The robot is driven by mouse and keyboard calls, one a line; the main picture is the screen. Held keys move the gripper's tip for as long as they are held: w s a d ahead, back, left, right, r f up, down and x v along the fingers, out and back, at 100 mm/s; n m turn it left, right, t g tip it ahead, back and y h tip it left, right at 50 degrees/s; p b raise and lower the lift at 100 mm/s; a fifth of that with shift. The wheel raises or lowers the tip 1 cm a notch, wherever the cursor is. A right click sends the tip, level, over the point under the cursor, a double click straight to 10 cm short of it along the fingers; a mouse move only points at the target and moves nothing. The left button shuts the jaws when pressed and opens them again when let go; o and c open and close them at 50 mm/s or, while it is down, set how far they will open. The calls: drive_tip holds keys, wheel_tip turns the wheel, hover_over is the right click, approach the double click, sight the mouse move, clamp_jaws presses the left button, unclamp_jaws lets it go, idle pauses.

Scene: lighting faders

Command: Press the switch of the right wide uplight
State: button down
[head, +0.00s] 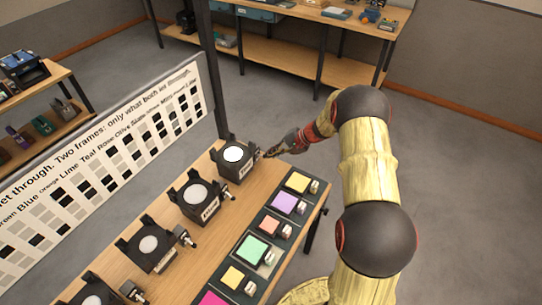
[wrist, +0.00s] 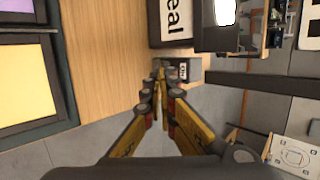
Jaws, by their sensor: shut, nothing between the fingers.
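Several black uplights with round pale tops stand in a row on the wooden table. The rightmost and farthest one (head: 239,172) has the brightest white disc. In the wrist view it is a black box (wrist: 169,38) with a white label ending in "eal". A small grey switch box (wrist: 188,70) with a tiny label sits beside it. My gripper (head: 272,152) is shut and empty at this uplight's right side. In the wrist view its fingertips (wrist: 159,72) are right beside the switch box; I cannot tell whether they touch. The switch is mostly hidden in the head view.
Another uplight (head: 198,200) stands nearer, with its own side switch. Coloured filter squares, such as a yellow one (head: 297,181), line the table's right edge. A printed chart board (head: 110,150) stands behind the row. Open floor lies to the right.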

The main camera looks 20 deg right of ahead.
drive_tip(key=shift+s+d+f+b, duration=0.15)
drive_tip(key=shift+f+b, duration=0.35)
drive_tip(key=shift+b, duration=0.4)
drive_tip(key=shift+s+f+b, duration=0.15)
drive_tip(key=shift+f+b, duration=0.3)
drive_tip(key=shift+b, duration=0.4)
drive_tip(key=shift+s+f+b, duration=0.1)
drive_tip(key=shift+f+b, duration=0.3)
drive_tip(key=shift+b, duration=0.05)
drive_tip(key=shift+d+f+b, duration=0.1)
drive_tip(key=shift+f+b, duration=0.8)
idle(0.6)
drive_tip(key=shift+r, duration=0.15)
drive_tip(key=shift+r+p, duration=0.3)
drive_tip(key=shift+r, duration=0.4)
drive_tip(key=shift+d, duration=0.1)
